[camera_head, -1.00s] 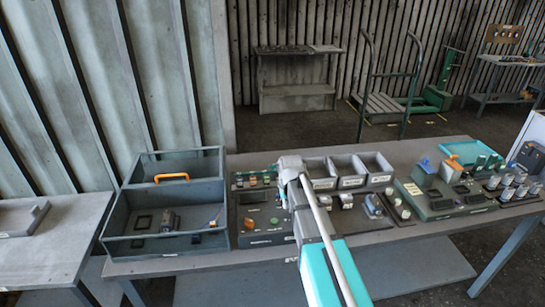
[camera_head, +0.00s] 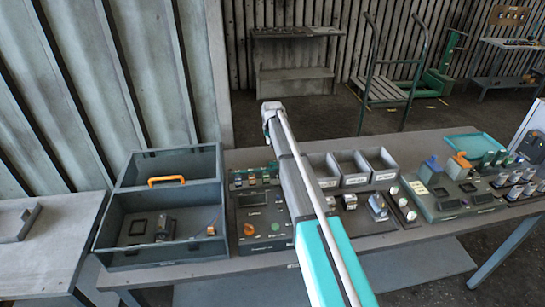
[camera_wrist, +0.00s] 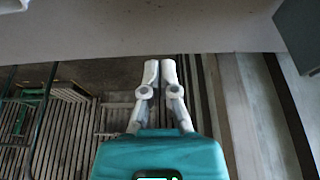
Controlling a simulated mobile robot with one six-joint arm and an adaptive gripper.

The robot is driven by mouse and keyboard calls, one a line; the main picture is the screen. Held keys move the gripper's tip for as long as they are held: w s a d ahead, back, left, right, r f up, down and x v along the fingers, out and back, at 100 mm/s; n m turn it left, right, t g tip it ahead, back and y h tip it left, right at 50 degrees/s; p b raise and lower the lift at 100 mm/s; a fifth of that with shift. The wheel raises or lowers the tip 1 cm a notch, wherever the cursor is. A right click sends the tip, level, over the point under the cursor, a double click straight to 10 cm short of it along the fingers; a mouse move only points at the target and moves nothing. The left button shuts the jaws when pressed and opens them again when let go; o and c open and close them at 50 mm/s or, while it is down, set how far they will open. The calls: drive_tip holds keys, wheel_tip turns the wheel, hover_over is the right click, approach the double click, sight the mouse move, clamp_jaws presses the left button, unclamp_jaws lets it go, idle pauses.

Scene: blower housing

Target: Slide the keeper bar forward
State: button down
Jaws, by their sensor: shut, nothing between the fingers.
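I cannot make out a keeper bar for sure in either current view. A dark panel (camera_head: 254,213) with an orange knob (camera_head: 249,229) and a green button lies on the bench, partly behind my arm. In the wrist view my gripper (camera_wrist: 160,66) has its two pale fingers together, with nothing between them. The fingers point toward a pale flat surface's edge and touch nothing that I can see. In the head view my arm rises over the bench, and its fingers cannot be made out there.
A grey two-part box (camera_head: 120,210) with an orange handle (camera_head: 166,180) stands left on the bench (camera_head: 285,155). Open grey bins (camera_head: 352,170) stand behind my arm. Panels with small parts (camera_head: 455,205) and a teal tray (camera_head: 475,145) are at right. A green cart (camera_head: 385,90) stands beyond.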

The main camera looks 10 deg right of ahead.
sight(272, 164)
drive_tip(key=shift+d+f, duration=0.15)
drive_tip(key=b+x, duration=1)
drive_tip(key=s, duration=0.3)
drive_tip(key=shift+s+r, duration=0.25)
drive_tip(key=shift+s, duration=0.35)
drive_tip(key=shift+s, duration=0.1)
idle(0.4)
drive_tip(key=s, duration=0.3)
drive_tip(key=shift+s, duration=0.2)
drive_tip(key=shift+w, duration=0.2)
